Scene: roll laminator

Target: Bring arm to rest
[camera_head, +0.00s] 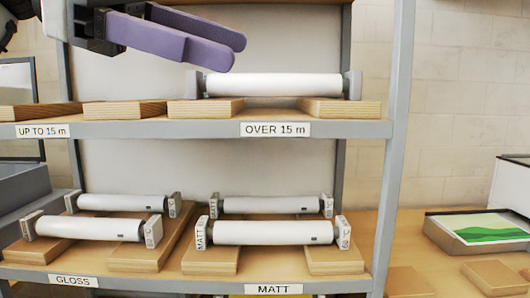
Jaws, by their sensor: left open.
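My left gripper (232,51), with two purple fingers, reaches in from the upper left and points right. It is open, with nothing between its fingers. In the picture it is above and left of a white film roll (272,85) on the upper shelf. That roll lies across wooden blocks behind the label "OVER 15 m" (275,129). The gripper appears apart from the roll, though the depth gap is hard to judge. My right gripper is not in view.
The upper shelf (360,129) also has bare wooden blocks (124,109) at left. The lower shelf holds several rolls on blocks behind "GLOSS" (74,281) and "MATT" (273,289). A grey post (398,130) stands right of the shelves. A tray with a green picture (485,229) lies on the table.

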